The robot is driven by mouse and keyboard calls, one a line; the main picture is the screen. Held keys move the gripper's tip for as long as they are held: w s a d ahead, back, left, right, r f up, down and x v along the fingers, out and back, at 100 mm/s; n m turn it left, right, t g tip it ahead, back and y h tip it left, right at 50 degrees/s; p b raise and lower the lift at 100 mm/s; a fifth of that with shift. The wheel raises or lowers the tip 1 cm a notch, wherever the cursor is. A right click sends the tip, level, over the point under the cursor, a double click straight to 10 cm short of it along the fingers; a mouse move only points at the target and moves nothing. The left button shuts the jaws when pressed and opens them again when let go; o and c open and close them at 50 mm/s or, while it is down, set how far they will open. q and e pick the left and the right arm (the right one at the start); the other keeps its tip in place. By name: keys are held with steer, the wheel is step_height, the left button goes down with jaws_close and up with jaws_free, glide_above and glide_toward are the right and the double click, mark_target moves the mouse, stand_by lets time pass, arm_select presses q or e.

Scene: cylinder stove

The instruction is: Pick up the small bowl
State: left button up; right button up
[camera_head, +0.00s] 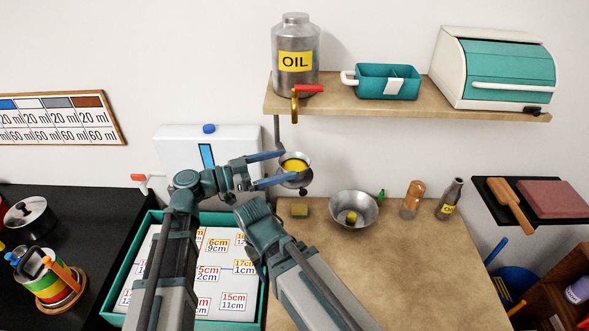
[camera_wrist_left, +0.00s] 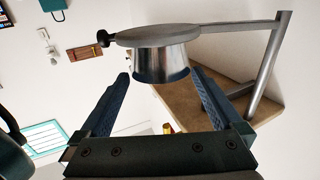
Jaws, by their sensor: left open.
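My right arm shows in the head view, but no right fingertips can be made out.
Above, the shelf (camera_head: 400,107) carries an oil canister (camera_head: 297,50).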

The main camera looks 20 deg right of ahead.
mark_target(294, 156)
arm_select(q)
steer(key=d, duration=0.4)
steer(key=shift+w+d+f, duration=0.15)
steer(key=shift+w, duration=0.15)
steer(key=c, duration=1.2)
step_height(294, 156, up, 2)
steer(key=shift+p, duration=0.9)
step_height(294, 156, up, 2)
steer(key=shift+p, duration=1)
steer(key=s+a, duration=0.2)
steer(key=a, duration=1.6)
steer(key=shift+f, duration=0.25)
